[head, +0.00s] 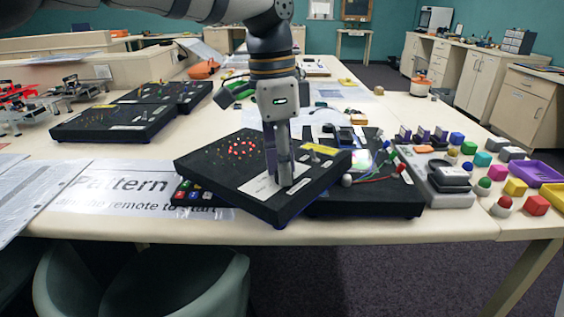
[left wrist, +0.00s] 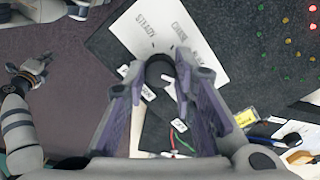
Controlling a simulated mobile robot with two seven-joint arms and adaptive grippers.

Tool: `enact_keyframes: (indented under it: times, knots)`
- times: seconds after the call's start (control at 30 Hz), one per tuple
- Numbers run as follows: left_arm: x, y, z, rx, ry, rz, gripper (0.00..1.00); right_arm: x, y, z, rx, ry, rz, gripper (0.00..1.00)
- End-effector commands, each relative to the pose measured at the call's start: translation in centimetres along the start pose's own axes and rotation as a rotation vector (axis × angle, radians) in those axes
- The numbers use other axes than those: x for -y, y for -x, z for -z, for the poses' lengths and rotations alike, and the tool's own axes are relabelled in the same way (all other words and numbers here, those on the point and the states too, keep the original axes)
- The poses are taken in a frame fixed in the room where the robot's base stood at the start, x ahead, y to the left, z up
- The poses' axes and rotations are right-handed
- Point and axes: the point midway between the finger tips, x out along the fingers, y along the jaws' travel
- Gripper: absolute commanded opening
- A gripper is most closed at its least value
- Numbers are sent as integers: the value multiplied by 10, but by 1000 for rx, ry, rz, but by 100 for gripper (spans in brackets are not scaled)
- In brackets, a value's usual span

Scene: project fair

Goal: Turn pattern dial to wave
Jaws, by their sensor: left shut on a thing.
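The black pattern board (head: 215,172) lies near the front edge of the table, turned at an angle. A ring of red lights (head: 243,148) glows on it. Its white label panel (head: 258,187) shows in the left wrist view (left wrist: 165,25) with the words STEADY and CHASE readable; another word is partly hidden. My left gripper (head: 284,180) points down onto the panel. In the left wrist view its fingers (left wrist: 162,85) are shut on the dark round pattern dial (left wrist: 160,67). The dial's pointer direction is hidden. My right gripper (left wrist: 28,75) shows small at the left wrist view's left edge.
A second black board (head: 395,205) with wires lies right beside the pattern board. A small keypad remote (head: 192,194) and a printed Pattern sheet (head: 110,187) lie to the left. Coloured blocks and a purple tray (head: 533,174) stand at the right. A chair (head: 150,285) stands below the front edge.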

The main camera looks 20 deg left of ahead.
Motion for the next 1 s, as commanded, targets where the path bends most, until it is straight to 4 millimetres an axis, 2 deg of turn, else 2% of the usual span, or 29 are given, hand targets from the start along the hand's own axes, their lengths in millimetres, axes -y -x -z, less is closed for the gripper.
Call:
enact_keyframes:
  times: [0.3,0.73,0.77,0.8,0.83,1.0]
  knots:
    - [0,-1,0,0,-73,2,0,0,0,0,1,0,0,0]
    - [0,-1,0,0,-81,2,0,0,0,0,1,0,0,0]
    - [0,-1,0,1,-81,2,31,0,0,0,1,0,0,0]
    - [0,-1,0,1,-81,2,40,0,0,0,1,0,0,0]
    - [0,-1,0,1,-80,2,45,0,0,0,1,0,0,0]
    - [0,-1,0,0,-80,2,45,0,0,0,1,0,0,0]
